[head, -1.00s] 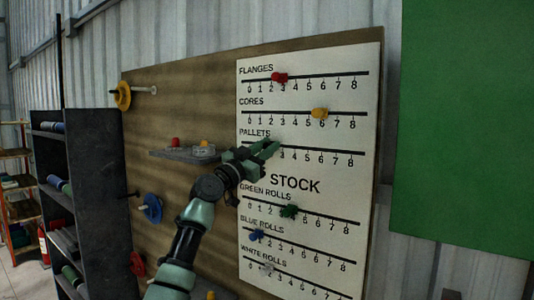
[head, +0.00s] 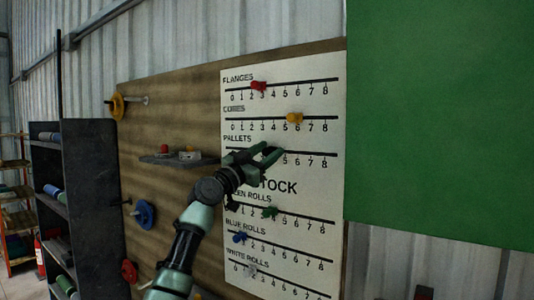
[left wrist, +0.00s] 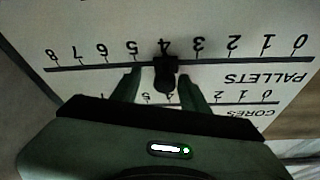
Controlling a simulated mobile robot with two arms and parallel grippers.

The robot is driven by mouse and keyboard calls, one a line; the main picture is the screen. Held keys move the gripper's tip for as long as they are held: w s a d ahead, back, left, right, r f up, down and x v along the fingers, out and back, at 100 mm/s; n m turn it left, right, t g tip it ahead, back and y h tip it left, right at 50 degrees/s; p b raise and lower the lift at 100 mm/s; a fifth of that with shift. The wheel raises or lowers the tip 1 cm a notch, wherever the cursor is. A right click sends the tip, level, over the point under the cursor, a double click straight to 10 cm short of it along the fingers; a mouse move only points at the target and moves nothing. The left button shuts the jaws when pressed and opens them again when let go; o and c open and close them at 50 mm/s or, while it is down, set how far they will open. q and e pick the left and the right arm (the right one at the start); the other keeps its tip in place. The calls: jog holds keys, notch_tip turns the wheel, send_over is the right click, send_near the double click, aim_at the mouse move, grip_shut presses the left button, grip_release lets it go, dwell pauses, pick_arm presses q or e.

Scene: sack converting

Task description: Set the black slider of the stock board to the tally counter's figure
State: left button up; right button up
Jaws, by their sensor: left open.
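The stock board (head: 300,190) is a white panel with several numbered scales. The black slider (left wrist: 166,72) of the PALLETS scale shows in the left wrist view, where the board appears upside down, at about the 4 mark. My left gripper (left wrist: 161,90) is open, with one finger on each side of the slider; I cannot tell whether either touches it. In the head view my left gripper (head: 268,154) covers the middle of the PALLETS line and hides the slider. A small grey-white item, perhaps the tally counter (head: 189,155), sits on a small shelf; its figure is unreadable.
Other sliders stand close by: red (head: 259,86) on FLANGES, yellow (head: 294,118) on CORES, green (head: 270,212) on GREEN ROLLS. The small shelf (head: 165,161) juts out left of the scales. A green panel (head: 440,120) lies to the right.

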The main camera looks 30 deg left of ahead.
aim_at(264, 155)
pick_arm(q)
jog(key=s, duration=0.1)
jog(key=s+a+f+b, duration=0.1)
jog(key=s+f+b, duration=0.1)
jog(key=shift+s+a+f, duration=0.1)
jog(key=shift+a+f, duration=0.05)
jog(key=shift+a, duration=0.15)
jog(key=v, duration=0.1)
jog(key=b+v, duration=0.1)
jog(key=v, duration=0.1)
jog(key=shift+s+b, duration=0.4)
jog(key=shift+s, duration=0.05)
jog(key=shift+d+r, duration=0.1)
jog(key=shift+r, duration=0.1)
